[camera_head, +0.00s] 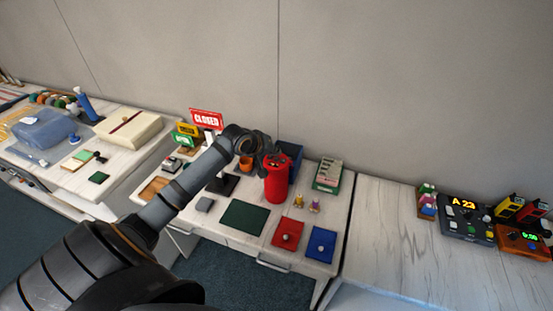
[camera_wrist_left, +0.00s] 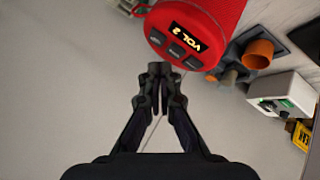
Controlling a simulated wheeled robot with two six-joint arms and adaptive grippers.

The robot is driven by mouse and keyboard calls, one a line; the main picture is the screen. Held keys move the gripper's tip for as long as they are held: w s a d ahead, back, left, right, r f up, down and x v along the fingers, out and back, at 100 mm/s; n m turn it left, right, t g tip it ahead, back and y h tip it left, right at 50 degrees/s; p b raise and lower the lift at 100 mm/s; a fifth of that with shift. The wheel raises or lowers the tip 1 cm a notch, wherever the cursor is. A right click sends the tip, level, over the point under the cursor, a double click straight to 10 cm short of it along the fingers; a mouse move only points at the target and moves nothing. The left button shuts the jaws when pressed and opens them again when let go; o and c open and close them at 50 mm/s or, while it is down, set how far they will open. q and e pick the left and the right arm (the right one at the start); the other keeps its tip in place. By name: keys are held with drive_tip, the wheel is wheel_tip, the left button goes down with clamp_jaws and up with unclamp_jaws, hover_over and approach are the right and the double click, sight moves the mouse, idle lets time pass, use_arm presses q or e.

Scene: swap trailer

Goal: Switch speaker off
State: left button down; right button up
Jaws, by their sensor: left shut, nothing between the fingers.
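The red cylindrical speaker (camera_head: 277,183) stands upright on the middle table in the head view. My right gripper is not in view.
Behind the speaker is a dark blue box (camera_head: 291,152); a green-and-white box (camera_head: 327,174) stands to the right. An orange cup (camera_head: 246,163) and a "CLOSED" sign (camera_head: 206,118) are to the left. Red (camera_head: 287,233) and blue (camera_head: 321,244) pads lie in front.

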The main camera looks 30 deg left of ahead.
sight(275, 160)
use_arm(q)
drive_tip(key=shift+f, duration=0.1)
drive_tip(key=shift+f+p, duration=0.25)
drive_tip(key=shift+p, duration=0.05)
drive_tip(key=shift+f, duration=0.1)
drive_tip(key=shift+f, duration=0.35)
idle(0.7)
idle(0.3)
drive_tip(key=shift+r+p, duration=0.8)
drive_tip(key=shift+p, duration=0.3)
wheel_tip(275, 160, up, 5)
drive_tip(key=p, duration=0.6)
drive_tip(key=shift+r, duration=0.1)
